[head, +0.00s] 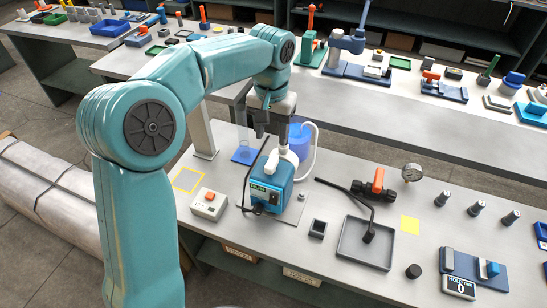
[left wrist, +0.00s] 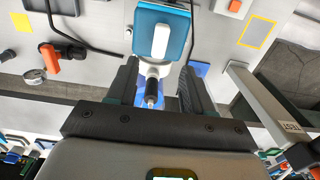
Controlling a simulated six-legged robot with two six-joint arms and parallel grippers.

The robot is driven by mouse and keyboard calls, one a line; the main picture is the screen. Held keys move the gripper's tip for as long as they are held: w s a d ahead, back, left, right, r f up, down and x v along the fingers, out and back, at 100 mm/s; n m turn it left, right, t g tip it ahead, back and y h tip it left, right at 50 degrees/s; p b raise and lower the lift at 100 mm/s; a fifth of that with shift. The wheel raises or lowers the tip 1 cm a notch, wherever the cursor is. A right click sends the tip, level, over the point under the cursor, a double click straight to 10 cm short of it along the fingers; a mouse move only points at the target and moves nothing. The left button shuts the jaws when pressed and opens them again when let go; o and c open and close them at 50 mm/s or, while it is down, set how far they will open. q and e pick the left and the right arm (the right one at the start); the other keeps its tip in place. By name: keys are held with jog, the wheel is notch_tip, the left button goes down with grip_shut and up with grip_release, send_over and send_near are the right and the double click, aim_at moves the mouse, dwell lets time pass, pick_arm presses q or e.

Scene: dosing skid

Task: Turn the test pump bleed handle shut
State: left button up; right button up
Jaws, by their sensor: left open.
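The test pump is a teal box (head: 268,186) with a lit display, standing on the bench in the head view. Its teal and white body also shows in the left wrist view (left wrist: 178,20). A white bar (left wrist: 161,40) lies across that body; I cannot tell for sure whether it is the bleed handle. A white and dark fitting (left wrist: 152,92) sticks out between my fingers, with gaps at both sides. My left gripper (head: 272,132) is open, pointing down just above and behind the pump; its fingers show in the wrist view (left wrist: 157,80). My right gripper is not in view.
A clear hose (head: 313,150) and a blue container (head: 300,138) stand close behind the pump. Right are a black pipe with an orange valve handle (head: 378,181), a gauge (head: 411,172) and a grey tray (head: 364,243).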

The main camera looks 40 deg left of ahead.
aim_at(272, 160)
pick_arm(q)
notch_tip(272, 160, down, 10)
jog(key=shift+r, duration=0.25)
jog(key=shift+s+r, duration=0.15)
jog(key=shift+s, duration=0.1)
jog(key=shift+w, duration=0.2)
jog(key=c, duration=0.5)
grip_shut()
